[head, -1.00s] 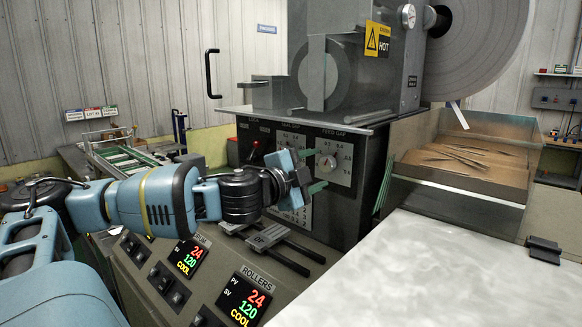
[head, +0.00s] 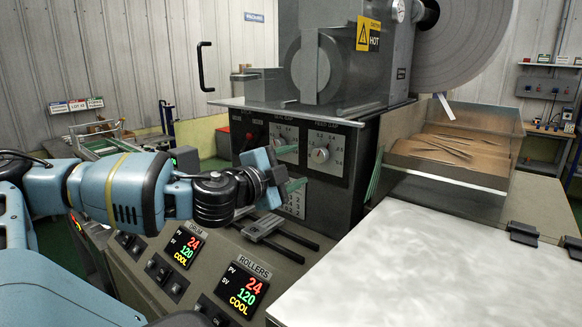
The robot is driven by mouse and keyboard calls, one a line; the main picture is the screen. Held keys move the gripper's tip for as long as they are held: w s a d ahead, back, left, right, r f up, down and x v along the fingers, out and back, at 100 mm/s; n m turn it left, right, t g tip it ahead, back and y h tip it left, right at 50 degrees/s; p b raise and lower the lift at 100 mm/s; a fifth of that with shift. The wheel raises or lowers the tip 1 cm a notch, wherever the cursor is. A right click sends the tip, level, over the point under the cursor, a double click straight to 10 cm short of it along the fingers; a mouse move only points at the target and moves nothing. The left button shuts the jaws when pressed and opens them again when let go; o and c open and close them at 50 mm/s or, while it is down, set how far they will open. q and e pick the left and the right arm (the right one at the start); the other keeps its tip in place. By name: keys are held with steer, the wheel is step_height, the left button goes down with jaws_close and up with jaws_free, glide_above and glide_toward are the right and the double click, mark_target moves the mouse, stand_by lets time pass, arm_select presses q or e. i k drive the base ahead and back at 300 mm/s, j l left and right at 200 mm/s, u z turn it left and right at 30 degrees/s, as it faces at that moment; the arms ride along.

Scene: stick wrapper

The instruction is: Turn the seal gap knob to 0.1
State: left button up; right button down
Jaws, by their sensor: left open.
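The seal gap dial plate (head: 286,133) is on the dark front panel of the machine, left of the feed gap dial. Its upper numbers show, but my left gripper covers much of the plate, and I cannot make out the seal gap knob or its setting. My left gripper (head: 293,168) is open, with its two green-tipped fingers pointing right in front of the panel. Nothing shows between the fingers. I cannot tell how far they are from the panel. My right gripper is not in view.
The feed gap knob (head: 320,155) is close to the right of my fingers. Dark slide rails (head: 275,235) and the rollers display (head: 243,289) are below. A pale flat table (head: 430,265) and a cardboard-filled bin (head: 450,150) are at right.

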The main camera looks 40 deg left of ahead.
mark_target(278, 143)
steer(key=k+l, duration=0.15)
steer(key=k, duration=0.85)
